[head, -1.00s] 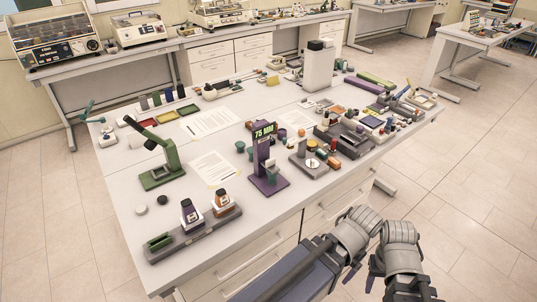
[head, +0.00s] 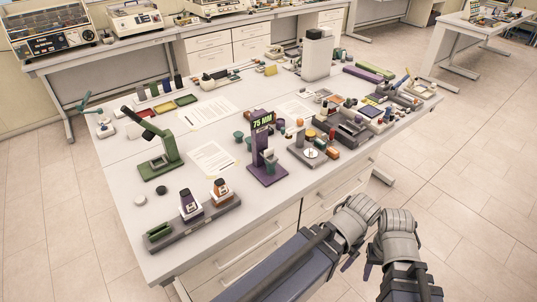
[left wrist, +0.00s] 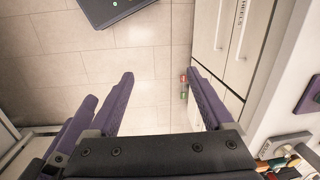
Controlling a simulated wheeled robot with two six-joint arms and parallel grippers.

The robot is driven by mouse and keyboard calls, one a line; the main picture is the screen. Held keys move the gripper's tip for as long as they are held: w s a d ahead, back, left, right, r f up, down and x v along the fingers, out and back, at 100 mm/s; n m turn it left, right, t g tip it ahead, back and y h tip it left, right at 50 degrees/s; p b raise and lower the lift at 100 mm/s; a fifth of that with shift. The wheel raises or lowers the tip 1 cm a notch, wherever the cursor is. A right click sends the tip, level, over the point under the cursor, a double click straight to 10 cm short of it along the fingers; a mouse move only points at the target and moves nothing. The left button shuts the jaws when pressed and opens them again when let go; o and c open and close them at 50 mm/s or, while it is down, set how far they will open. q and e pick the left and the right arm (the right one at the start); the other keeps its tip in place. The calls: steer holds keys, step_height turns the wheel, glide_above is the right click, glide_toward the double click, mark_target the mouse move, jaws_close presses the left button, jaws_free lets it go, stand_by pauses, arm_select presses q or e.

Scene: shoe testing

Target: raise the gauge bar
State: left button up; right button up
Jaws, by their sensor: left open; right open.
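The purple gauge stand (head: 267,172) with a green-lit "75 MM" display (head: 262,122) stands upright near the front edge of the white table. A teal part shows low on the stand; I cannot clearly make out the gauge bar. My right gripper (head: 358,266) is low in front of the table, well below and right of the stand, with dark fingers apart and nothing seen between them. In the left wrist view my left gripper (left wrist: 159,78) is open, its purple fingers wide apart with only floor between them. Neither gripper touches the stand.
A green clamp-like stand (head: 161,158) and a grey tray (head: 160,238) with two small bottles are left of the gauge. A grey balance-like device (head: 310,148) is close on its right. White drawers (head: 245,257) front the table. Floor is free at right.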

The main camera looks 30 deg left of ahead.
arm_select(q)
steer(key=n+t+y+p, duration=0.2)
steer(key=n+t+y, duration=0.35)
steer(key=n, duration=1.15)
glide_toward(269, 149)
steer(key=w+f+g+y, duration=0.2)
steer(key=b+x, duration=0.5)
steer(key=x, duration=0.2)
steer(key=shift+w+f, duration=0.1)
steer(key=shift+f, duration=0.05)
steer(key=shift+w+a+f+b, duration=0.15)
steer(key=shift+a+f+b, duration=0.1)
steer(key=shift+a+b, duration=0.05)
steer(key=shift+r+h, duration=0.1)
steer(key=shift+h, duration=0.15)
steer(key=shift+c, duration=0.2)
jaws_close()
